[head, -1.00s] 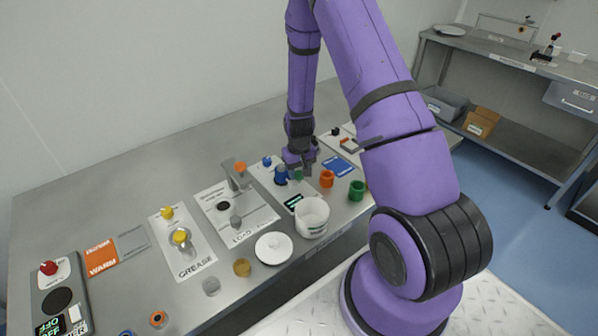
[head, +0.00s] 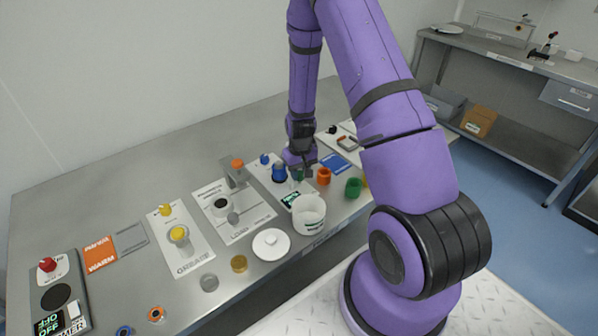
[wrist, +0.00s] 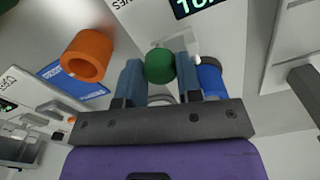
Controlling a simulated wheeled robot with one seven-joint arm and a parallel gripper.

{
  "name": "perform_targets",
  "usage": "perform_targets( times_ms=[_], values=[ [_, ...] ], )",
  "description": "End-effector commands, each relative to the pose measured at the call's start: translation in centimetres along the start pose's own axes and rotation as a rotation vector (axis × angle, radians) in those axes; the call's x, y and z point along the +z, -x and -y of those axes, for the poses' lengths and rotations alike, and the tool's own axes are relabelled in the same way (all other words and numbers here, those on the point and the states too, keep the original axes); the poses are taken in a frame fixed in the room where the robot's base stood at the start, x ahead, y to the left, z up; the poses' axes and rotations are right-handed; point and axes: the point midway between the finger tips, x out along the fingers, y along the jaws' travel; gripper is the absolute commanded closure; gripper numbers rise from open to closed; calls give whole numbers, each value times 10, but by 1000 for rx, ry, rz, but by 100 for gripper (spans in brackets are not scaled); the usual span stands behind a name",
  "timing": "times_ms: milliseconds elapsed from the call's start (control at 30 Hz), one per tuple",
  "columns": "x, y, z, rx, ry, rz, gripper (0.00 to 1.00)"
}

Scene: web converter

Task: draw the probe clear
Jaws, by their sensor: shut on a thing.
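My gripper (head: 301,168) is low over the bench, beside a blue cylinder (head: 279,173). In the wrist view my gripper (wrist: 160,75) is shut on a round green part (wrist: 160,65), which I take to be the probe's head. The green part also shows in the head view (head: 297,174). Its lower end is hidden, so I cannot tell whether it is still seated. The blue cylinder (wrist: 210,78) stands close outside the right finger in the wrist view.
An orange ring (head: 323,177) and a green cup (head: 353,187) stand to the right. A white tub (head: 308,215) and a small display (head: 291,200) are in front. An orange-topped post (head: 237,170) stands left.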

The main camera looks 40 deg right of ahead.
Motion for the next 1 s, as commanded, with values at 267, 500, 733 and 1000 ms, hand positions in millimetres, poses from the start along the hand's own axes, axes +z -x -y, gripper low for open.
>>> perform_targets(
  times_ms=[267,500,733,1000],
  values=[
    [4,-1,-1,0,-2,9,56],
    [2,6,-1,0,-1,6,56],
    [1,39,0,0,-1,3,56],
    [2,84,-1,1,-1,5,56]
  ],
)
